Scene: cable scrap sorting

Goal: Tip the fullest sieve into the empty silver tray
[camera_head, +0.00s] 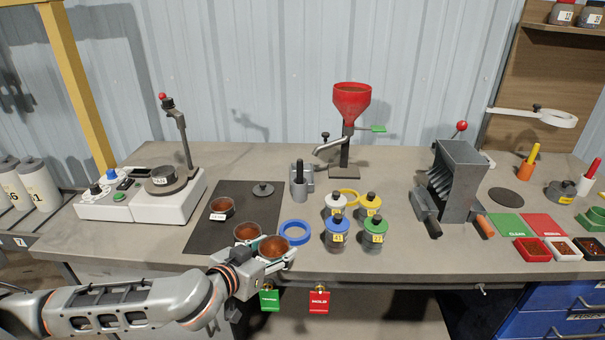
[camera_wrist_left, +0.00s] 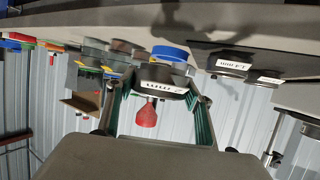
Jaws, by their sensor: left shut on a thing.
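Three round dark sieves with reddish-brown grains stand along the dark mat in the head view. The back one (camera_head: 222,208) looks less full than the middle one (camera_head: 247,232). The front sieve (camera_head: 273,246) looks heaped. My left gripper (camera_head: 279,259) is shut on this front sieve, at the mat's front right corner. In the left wrist view the held sieve (camera_wrist_left: 160,77) sits between the fingers, its white label facing the camera; the other two are beside it, apart. I cannot make out an empty silver tray. My right gripper is not in view.
A blue ring (camera_head: 294,232) lies just right of the held sieve. Several lidded jars (camera_head: 337,234) stand beyond it. A red funnel stand (camera_head: 351,104) and a grey slotted box (camera_head: 456,182) stand farther back and right. Small filled trays (camera_head: 532,250) are at far right.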

